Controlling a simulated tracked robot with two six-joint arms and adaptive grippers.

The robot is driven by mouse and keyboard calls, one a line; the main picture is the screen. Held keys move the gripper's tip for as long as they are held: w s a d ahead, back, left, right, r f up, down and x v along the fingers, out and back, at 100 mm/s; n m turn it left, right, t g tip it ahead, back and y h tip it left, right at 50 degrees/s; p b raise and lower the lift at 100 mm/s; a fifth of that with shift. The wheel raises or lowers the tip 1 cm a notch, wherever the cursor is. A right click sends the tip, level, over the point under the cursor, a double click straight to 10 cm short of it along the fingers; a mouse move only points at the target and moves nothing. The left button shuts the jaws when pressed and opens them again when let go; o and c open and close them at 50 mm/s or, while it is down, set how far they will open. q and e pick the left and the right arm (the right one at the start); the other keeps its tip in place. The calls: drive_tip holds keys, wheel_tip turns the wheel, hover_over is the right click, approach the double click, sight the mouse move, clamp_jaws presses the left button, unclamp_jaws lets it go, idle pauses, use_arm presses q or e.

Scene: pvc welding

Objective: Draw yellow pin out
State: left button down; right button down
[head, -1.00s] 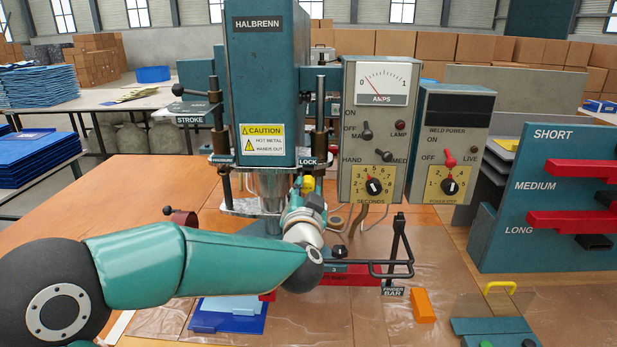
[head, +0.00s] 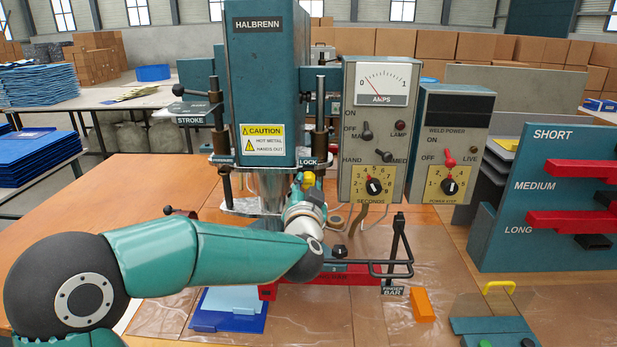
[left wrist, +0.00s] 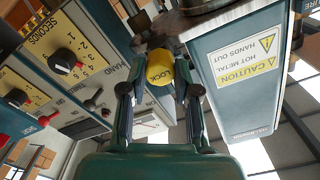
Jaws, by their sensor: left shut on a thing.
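The yellow pin (head: 308,179) sits at the LOCK label on the front right of the teal welding press (head: 262,80). My left gripper (head: 308,188) is shut on the pin, reaching up from below. The pin's shank is hidden, so I cannot tell how far it sits in its hole. My right gripper is out of view.
A control box with an amps dial (head: 375,130) and a weld power box (head: 450,145) stand just right of the pin. A black finger bar (head: 395,262) is below right. A blue rack with red bars (head: 550,200) stands at the far right.

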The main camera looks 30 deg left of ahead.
use_arm(q)
drive_tip(key=shift+w+a, duration=0.35)
drive_tip(key=shift+w, duration=0.15)
drive_tip(key=c, duration=0.8)
unclamp_jaws()
drive_tip(key=shift+o, duration=0.2)
drive_tip(key=v, duration=0.9)
